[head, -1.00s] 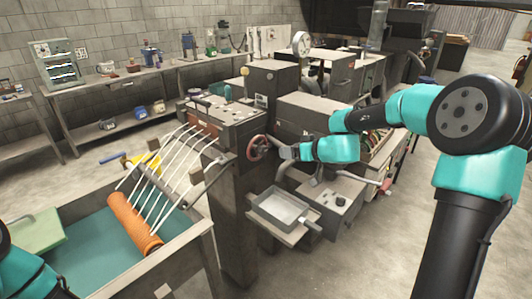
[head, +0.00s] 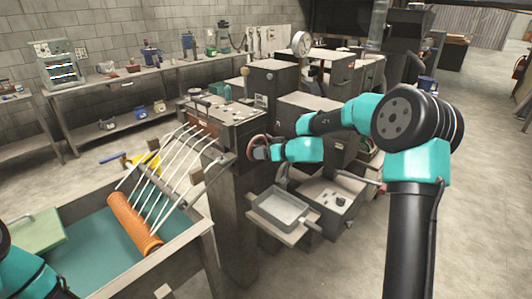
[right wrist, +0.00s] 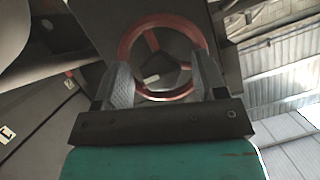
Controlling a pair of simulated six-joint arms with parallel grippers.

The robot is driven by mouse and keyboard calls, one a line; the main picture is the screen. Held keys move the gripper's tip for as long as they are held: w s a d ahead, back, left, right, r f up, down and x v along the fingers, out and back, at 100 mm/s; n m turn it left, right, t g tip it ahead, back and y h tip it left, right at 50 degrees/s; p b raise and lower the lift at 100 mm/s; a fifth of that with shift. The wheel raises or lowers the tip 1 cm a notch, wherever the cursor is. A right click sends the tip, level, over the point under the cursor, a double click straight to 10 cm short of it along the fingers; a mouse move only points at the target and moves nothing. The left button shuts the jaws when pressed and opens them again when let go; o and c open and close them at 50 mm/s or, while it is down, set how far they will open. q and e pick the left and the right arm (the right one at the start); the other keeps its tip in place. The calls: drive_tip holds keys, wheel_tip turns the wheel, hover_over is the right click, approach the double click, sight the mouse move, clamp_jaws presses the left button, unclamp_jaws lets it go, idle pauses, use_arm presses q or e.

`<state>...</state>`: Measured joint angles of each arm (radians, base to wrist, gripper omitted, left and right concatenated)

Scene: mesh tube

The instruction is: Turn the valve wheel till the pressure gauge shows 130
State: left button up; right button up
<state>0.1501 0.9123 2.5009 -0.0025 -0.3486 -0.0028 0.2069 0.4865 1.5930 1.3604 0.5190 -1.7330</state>
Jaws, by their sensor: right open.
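The red valve wheel (head: 256,139) sits on the side of the grey machine column, partly hidden by my right gripper (head: 266,152). In the right wrist view the wheel (right wrist: 165,19) is a red ring with spokes, straight ahead. My right gripper (right wrist: 163,76) is open, its two fingers apart in front of the wheel's lower half, with nothing held between them. I cannot tell whether the fingers touch the rim. The pressure gauge (head: 302,42) is a round white dial on top of the machine at the back; its reading is too small to make out. My left gripper is out of view.
A metal tray (head: 283,208) juts out below the wheel. At the left, a trough (head: 185,245) holds an orange mesh tube (head: 132,222), with white rods (head: 168,165) running up to the machine. Open floor (head: 340,275) lies in front.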

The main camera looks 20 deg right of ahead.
drive_tip(key=shift+c, duration=0.2)
drive_tip(key=c, duration=0.9)
drive_tip(key=shift+y, duration=0.3)
drive_tip(key=m+t, duration=0.3)
drive_tip(key=m, duration=0.8)
drive_tip(key=m+t+y, duration=0.1)
drive_tip(key=m+t, duration=0.2)
drive_tip(key=m, duration=0.8)
drive_tip(key=m+t+y, duration=0.1)
drive_tip(key=m+t, duration=0.1)
drive_tip(key=m, duration=0.9)
drive_tip(key=shift+f+m+t, duration=0.1)
drive_tip(key=shift+m+t, duration=0.2)
drive_tip(key=shift+t, duration=0.1)
